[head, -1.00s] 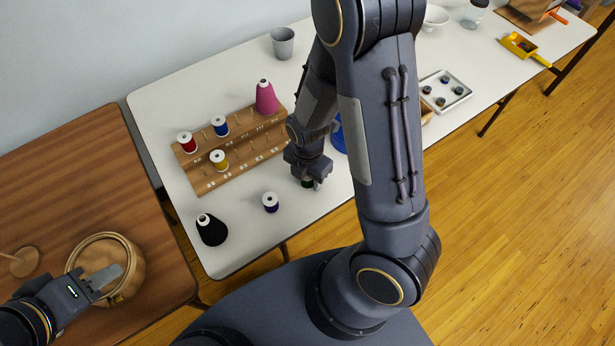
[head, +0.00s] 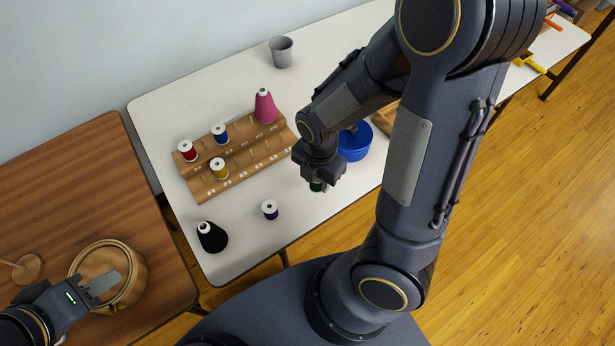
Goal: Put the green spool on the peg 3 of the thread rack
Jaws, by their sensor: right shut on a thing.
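The green spool (head: 316,187) shows under my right gripper (head: 319,181), which is shut on it above the white table; the fingers hide most of it. The wooden thread rack (head: 213,189) lies to the left of it, with rows of pegs and white labels too small to read. The rack bears a red spool (head: 187,151), a blue spool (head: 220,134) and a yellow spool (head: 219,169). My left gripper (head: 107,284) is at the lower left, over a round wooden container (head: 127,262); whether its jaws are open cannot be made out.
A pink cone (head: 265,106) stands at the rack's far right end. A purple spool (head: 270,210) and a black cone (head: 211,237) stand in front of the rack. A blue round container (head: 354,143) is right of my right gripper. A grey cup (head: 281,52) stands behind.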

